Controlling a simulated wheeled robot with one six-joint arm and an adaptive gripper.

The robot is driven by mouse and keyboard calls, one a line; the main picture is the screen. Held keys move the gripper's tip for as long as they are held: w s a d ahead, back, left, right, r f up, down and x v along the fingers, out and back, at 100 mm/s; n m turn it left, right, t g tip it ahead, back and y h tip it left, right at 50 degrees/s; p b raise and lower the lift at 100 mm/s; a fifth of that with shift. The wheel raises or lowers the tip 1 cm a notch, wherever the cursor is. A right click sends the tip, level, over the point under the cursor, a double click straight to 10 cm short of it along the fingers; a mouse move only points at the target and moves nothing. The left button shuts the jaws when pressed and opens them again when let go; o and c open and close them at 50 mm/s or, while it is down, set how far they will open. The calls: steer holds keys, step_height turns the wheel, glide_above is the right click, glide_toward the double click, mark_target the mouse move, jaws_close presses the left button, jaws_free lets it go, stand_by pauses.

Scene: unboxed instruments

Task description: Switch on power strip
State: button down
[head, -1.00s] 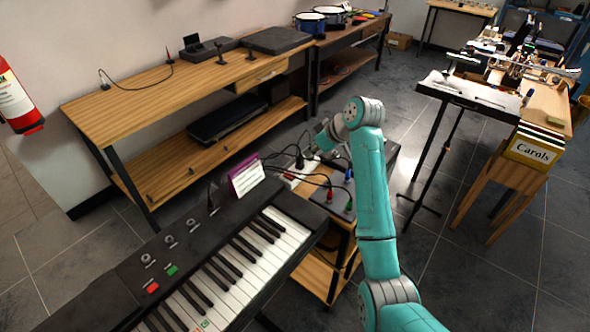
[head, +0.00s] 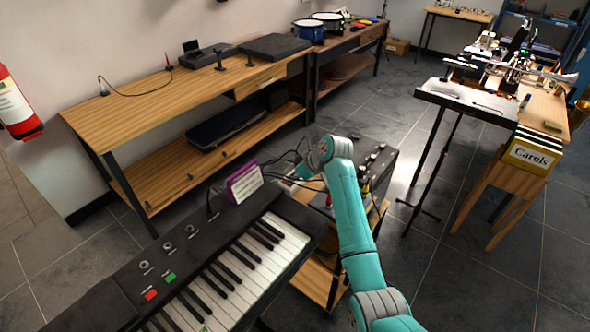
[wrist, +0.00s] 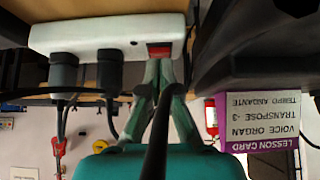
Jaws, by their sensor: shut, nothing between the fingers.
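The white power strip (wrist: 105,35) crosses the top of the wrist view, which looks upside down. Two black plugs (wrist: 87,72) sit in its sockets. Its red switch (wrist: 158,49) is at the right end of the row; I cannot tell which way it is set. My gripper (wrist: 160,64) is shut and empty, with its fingertips right at the red switch; I cannot tell whether they touch it. A dark cable passes in front of the fingers. In the head view my arm hides most of the strip and the fingers.
The keyboard (head: 250,255) with a purple-edged lesson card (head: 245,182) stands just left of my gripper. Cables and a black box (head: 377,165) with knobs lie close by on the low wooden stand. A music stand (head: 465,98) is to the right.

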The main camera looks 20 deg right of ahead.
steer(key=shift+f, duration=0.25)
steer(key=shift+s+d+f, duration=0.15)
steer(key=shift+s+f, duration=0.05)
steer(key=shift+f, duration=0.3)
steer(key=shift+r, duration=0.15)
steer(key=shift+r, duration=0.75)
steer(key=shift+w+r, duration=0.1)
